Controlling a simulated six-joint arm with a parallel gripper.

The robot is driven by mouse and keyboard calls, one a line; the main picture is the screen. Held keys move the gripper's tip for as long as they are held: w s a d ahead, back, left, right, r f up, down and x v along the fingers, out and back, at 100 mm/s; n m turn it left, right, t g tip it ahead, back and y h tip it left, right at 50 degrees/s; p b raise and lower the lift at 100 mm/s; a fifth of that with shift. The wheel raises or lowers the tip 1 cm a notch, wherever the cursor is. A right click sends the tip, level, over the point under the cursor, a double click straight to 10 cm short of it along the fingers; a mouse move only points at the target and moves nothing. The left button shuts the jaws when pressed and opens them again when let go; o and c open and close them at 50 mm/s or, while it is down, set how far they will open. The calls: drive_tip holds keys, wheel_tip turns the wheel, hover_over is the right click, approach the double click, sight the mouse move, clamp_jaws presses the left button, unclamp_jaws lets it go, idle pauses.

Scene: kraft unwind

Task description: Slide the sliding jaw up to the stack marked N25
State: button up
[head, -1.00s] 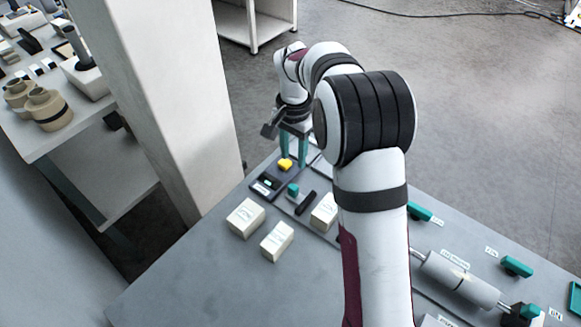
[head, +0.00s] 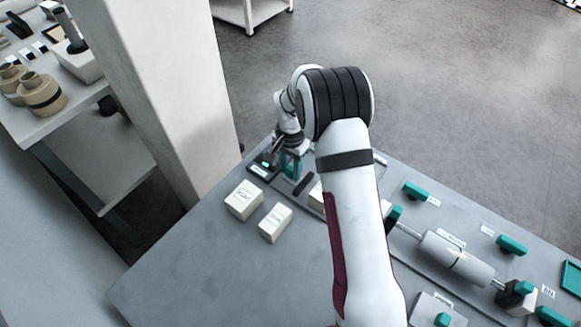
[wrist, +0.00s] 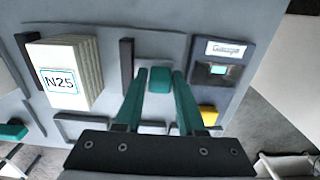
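The stack marked N25 (wrist: 68,75) stands left of centre in the wrist view, a cream pile with a blue-framed label. To its right, across a narrow gap, is a dark upright bar (wrist: 126,65), apparently the sliding jaw's plate, with a teal block (wrist: 160,78) beside it. My gripper (wrist: 160,72) is open, its teal fingers on either side of the teal block with small gaps. In the head view my gripper (head: 291,165) is low over the bench by the dark bar (head: 304,184). My arm partly hides a cream stack (head: 316,197) there.
A gauge with a lit display (wrist: 217,70) stands right of my fingers, with a yellow part (wrist: 208,115) near it. Another dark bar (wrist: 25,50) is left of the stack. Two cream blocks (head: 244,200) (head: 275,222) sit on the bench's left. A grey cylinder (head: 455,258) lies right of my arm.

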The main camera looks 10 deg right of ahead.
sight(300, 181)
clamp_jaws()
drive_tip(key=shift+s+d, duration=1.1)
drive_tip(key=shift+o, duration=1)
unclamp_jaws()
wheel_tip(300, 181, up, 16)
drive_tip(key=shift+o, duration=0.3)
